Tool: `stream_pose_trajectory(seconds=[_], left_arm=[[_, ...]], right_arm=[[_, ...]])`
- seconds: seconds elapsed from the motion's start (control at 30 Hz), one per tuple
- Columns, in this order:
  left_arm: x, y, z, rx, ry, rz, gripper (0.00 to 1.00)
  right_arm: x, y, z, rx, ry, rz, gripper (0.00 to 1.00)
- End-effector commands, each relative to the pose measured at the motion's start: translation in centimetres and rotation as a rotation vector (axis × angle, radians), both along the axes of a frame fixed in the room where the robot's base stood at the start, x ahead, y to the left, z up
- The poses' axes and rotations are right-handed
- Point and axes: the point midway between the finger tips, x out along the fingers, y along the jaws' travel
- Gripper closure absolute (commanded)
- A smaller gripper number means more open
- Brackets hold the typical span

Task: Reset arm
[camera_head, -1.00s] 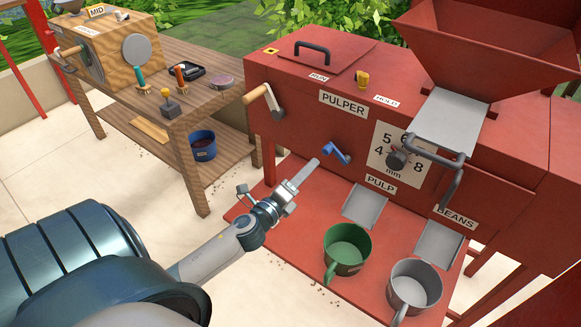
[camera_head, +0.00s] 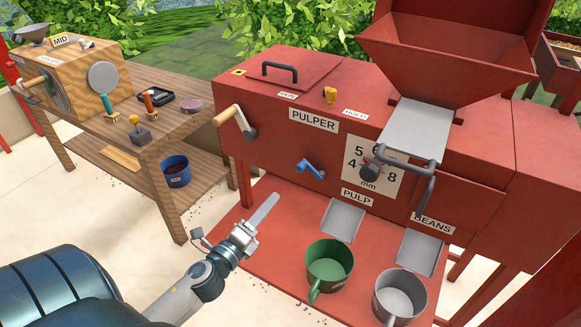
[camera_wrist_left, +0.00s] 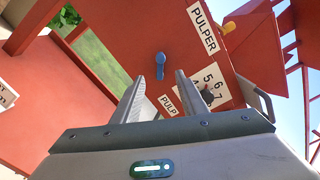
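My left gripper (camera_head: 264,210) is in front of the red pulper (camera_head: 280,160), over its red base shelf, with nothing held. The left wrist view shows its two fingers (camera_wrist_left: 159,90) spread apart with an empty gap. In the left wrist view the blue crank (camera_wrist_left: 160,64) appears just beyond the gap. My right gripper is not in view.
A green mug (camera_head: 330,264) and a grey mug (camera_head: 400,294) stand below the pulp and bean chutes. A wooden-handled crank (camera_head: 230,116) juts from the pulper's left. A wooden bench (camera_head: 160,136) with tools stands at left. Pale floor is open between.

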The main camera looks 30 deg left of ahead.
Motion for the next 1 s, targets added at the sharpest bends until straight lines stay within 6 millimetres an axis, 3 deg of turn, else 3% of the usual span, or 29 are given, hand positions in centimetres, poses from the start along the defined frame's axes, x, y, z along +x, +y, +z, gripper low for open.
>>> stream_pose_trajectory(seconds=[0.27, 0.47, 0.57, 0.77, 1.0], left_arm=[[0.0, 0.0, -0.3, -0.009, 0.005, 0.001, 0.61], [-0.1, 0.1, -3.5, -0.12, 0.064, 0.022, 0.61], [-0.3, 0.0, -6.8, -0.234, 0.124, 0.046, 0.61], [-2.1, -1.1, -16.0, -0.549, 0.284, 0.137, 0.61], [-6.4, -4.5, -27.0, -0.938, 0.473, 0.298, 0.61]], right_arm=[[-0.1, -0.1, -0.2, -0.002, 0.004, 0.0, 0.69], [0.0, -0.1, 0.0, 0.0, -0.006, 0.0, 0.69], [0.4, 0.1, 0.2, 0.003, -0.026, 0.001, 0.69], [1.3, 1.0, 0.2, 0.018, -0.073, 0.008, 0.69], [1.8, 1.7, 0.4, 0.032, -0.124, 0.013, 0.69]])
